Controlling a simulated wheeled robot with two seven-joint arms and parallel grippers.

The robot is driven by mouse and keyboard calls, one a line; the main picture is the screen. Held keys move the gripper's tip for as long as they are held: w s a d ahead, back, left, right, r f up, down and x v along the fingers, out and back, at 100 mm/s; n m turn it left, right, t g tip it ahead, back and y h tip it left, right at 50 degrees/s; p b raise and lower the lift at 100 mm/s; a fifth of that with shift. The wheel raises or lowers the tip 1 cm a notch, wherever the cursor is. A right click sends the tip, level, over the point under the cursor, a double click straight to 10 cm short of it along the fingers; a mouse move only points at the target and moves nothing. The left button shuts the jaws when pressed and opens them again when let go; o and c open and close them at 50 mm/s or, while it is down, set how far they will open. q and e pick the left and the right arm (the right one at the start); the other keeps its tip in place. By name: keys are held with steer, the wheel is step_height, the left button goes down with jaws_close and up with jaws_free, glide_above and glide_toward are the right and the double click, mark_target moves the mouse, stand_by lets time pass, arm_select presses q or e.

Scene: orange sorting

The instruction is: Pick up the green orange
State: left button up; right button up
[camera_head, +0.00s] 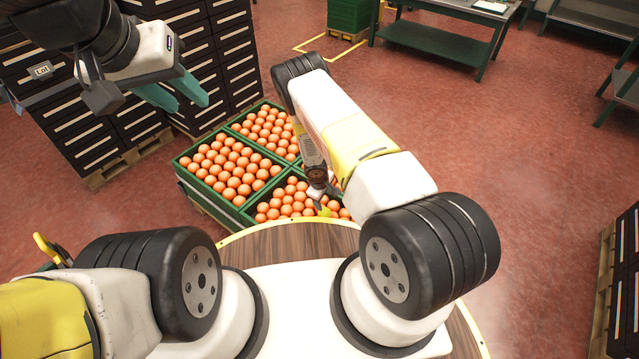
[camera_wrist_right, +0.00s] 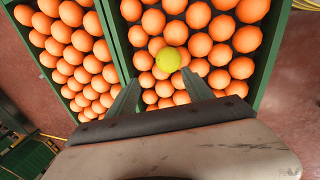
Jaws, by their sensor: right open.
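The green orange (camera_wrist_right: 168,59) is a yellow-green ball among orange ones in a green crate in the right wrist view. In the head view it shows as a small yellow-green patch (camera_head: 325,211) below my right gripper (camera_head: 320,190), partly hidden. My right gripper is open. In the right wrist view its two fingers (camera_wrist_right: 161,80) point toward the green orange from either side below it, with nothing held. I cannot tell how far above the fruit they are. My left gripper (camera_head: 190,104) is at upper left of the head view, teal fingers apart and empty, away from the crates.
Green crates (camera_head: 238,213) full of oranges stand together beyond my base. Crate walls (camera_wrist_right: 122,55) run close to the right gripper's left finger. Dark drawer stacks (camera_head: 95,120) stand behind at left. A green table (camera_head: 440,37) is at the back.

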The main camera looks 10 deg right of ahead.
mark_target(324, 211)
steer(key=x, duration=0.3)
steer(key=s+x, duration=0.1)
steer(key=x, duration=0.1)
steer(key=a+x, duration=0.1)
steer(key=x, duration=0.2)
steer(key=shift+s+d+f, duration=0.1)
steer(key=shift+s+f, duration=0.1)
steer(key=shift+f, duration=0.3)
steer(key=shift+w+f, duration=0.15)
steer(key=shift+f, duration=0.25)
steer(key=c, duration=1.2)
steer(key=shift+r, duration=0.1)
